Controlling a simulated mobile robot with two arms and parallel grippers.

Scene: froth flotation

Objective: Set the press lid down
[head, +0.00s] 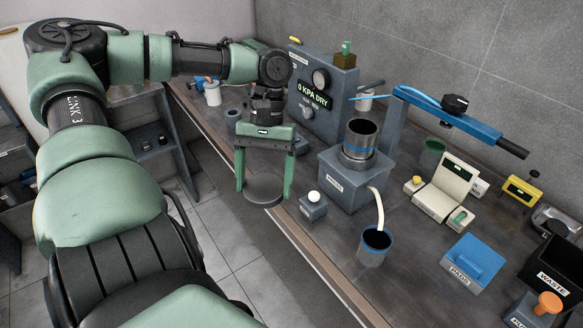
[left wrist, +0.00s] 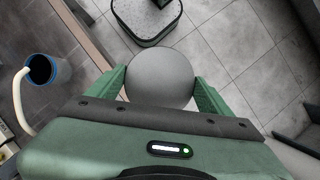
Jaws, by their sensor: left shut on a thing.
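My left gripper (head: 265,185) is shut on a round grey disc, the press lid (head: 265,197), with one green finger on each side of it. The lid hangs beside the bench's front edge, apart from any surface that I can make out. In the left wrist view the lid (left wrist: 160,80) sits between the fingers with floor tiles behind it. To the right on the bench stands a grey labelled box (head: 342,184) with a dark open cylinder (head: 358,143) on top. A blue lever arm (head: 440,112) reaches over the bench at the back right. My right gripper is not seen.
A small box with a white knob (head: 313,206) and a blue-rimmed cup (head: 374,250) under a pale spout stand near the bench edge. The gauge panel (head: 322,90) reads "0 KPA DRY". Bare bench (head: 290,240) lies along the front edge.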

